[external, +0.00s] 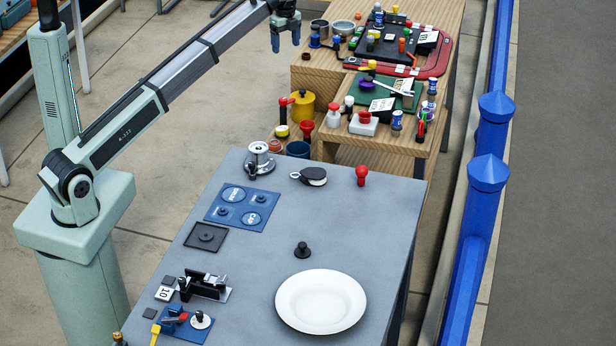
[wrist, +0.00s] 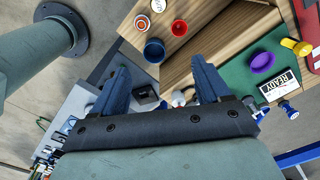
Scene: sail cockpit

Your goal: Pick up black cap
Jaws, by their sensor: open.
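A small black cap with a round knob on top (external: 302,249) stands upright on the grey table (external: 350,225), just above the white plate. I cannot pick it out with certainty in the wrist view. My gripper (external: 285,40) is high up at the top of the external view, well beyond the far end of the grey table and far from the black cap. In the wrist view, its two blue fingers (wrist: 160,76) stand wide apart with nothing held between them.
A white plate (external: 320,301) lies near the cap. A red knob (external: 361,175), a black-and-white pulley (external: 313,176), a blue mat (external: 243,209) and a black bracket (external: 204,287) are also on the grey table. Cluttered wooden tables (external: 325,71) stand behind.

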